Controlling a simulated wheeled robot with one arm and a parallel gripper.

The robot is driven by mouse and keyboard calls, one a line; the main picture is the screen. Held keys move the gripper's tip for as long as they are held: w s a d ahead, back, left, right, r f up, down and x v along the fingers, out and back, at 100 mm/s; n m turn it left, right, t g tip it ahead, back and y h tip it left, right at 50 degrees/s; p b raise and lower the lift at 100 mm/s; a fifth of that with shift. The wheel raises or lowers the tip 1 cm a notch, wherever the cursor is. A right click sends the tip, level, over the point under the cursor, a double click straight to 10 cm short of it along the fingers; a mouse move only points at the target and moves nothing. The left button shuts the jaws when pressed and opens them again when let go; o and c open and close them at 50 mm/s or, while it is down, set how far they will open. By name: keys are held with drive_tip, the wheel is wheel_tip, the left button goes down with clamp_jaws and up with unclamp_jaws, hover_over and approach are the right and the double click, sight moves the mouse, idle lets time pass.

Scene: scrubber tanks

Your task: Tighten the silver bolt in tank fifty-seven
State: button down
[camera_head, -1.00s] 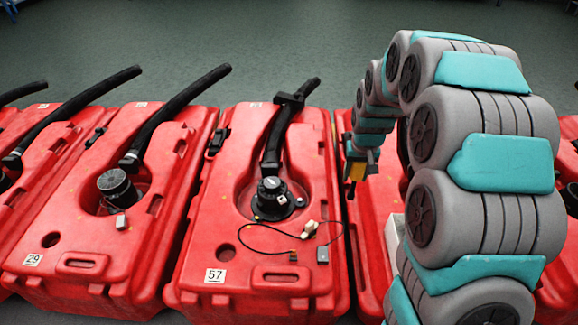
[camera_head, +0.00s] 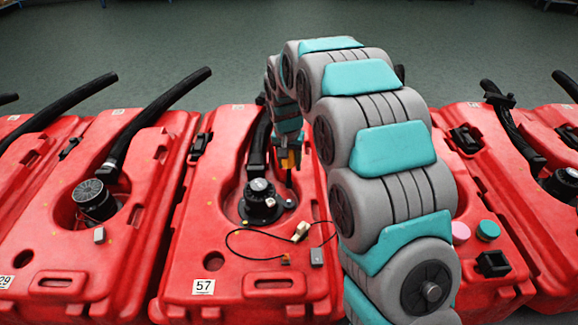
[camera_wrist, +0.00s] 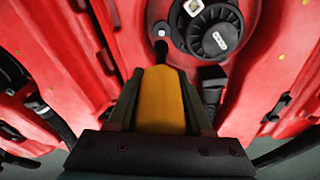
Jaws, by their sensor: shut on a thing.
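Tank fifty-seven (camera_head: 235,284) is red with a white 57 label. It has a black motor with a round cap (camera_head: 258,198) in its round recess. My gripper (camera_wrist: 160,78) is shut on a yellow-handled tool (camera_wrist: 160,100) with a dark shaft. In the head view the yellow tool (camera_head: 289,160) hangs above the right side of the recess, behind the cap. In the wrist view a small silver bolt head (camera_wrist: 161,31) shows just beyond the tool's dark tip. I cannot tell if they touch. The motor cap (camera_wrist: 220,38) is right of the tip.
A black hose (camera_head: 258,140) rises behind the motor. A loose black cable (camera_head: 245,257) with a pale connector (camera_head: 300,232) lies on the tank front. Tank 29 (camera_head: 65,290) stands at left. Pink and green round pieces (camera_head: 488,230) sit on the tank at right.

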sight(289, 181)
drive_tip(key=shift+f+b, duration=0.55)
drive_tip(key=shift+f, duration=2.6)
drive_tip(key=c, duration=0.8)
unclamp_jaws()
drive_tip(key=shift+c, duration=0.2)
clamp_jaws()
drive_tip(key=shift+f+b, duration=0.3)
drive_tip(key=shift+f, duration=0.75)
drive_tip(key=shift+r, duration=0.1)
drive_tip(key=shift+r+p, duration=0.5)
drive_tip(key=shift+r, duration=1.95)
